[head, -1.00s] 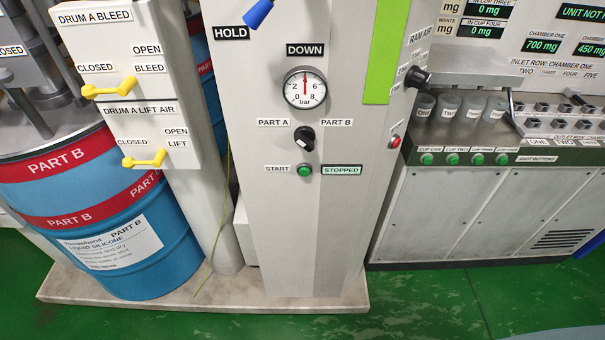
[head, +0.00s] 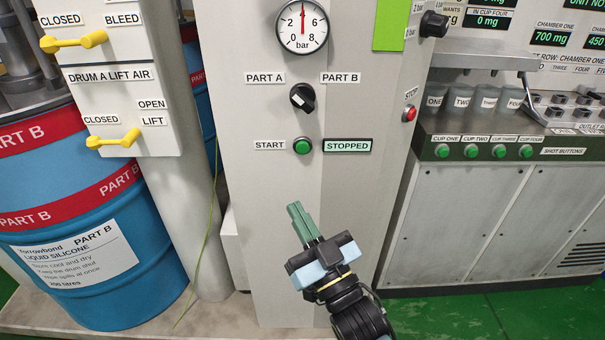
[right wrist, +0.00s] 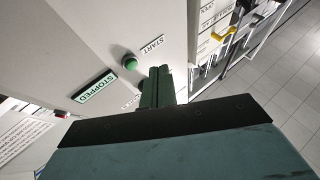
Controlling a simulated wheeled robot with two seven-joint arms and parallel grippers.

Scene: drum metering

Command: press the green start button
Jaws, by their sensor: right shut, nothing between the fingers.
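The green start button (head: 303,145) sits on the front of the grey cabinet, between a START label and a display (head: 347,146) reading STOPPED. In the right wrist view the button (right wrist: 129,63) shows just beyond and left of the fingertips. My right gripper (head: 296,208) is shut and empty, its green fingers together and pointing up toward the button from below. A gap shows between the fingertips and the button. The fingers also show in the right wrist view (right wrist: 157,78). My left gripper is not in view.
Above the button are a PART A/PART B selector knob (head: 302,97) and a pressure gauge (head: 302,26). A red stop button (head: 409,113) is on the cabinet's right side. A blue drum (head: 85,220) and yellow valve handles (head: 113,139) stand left. Green shot buttons (head: 484,151) are right.

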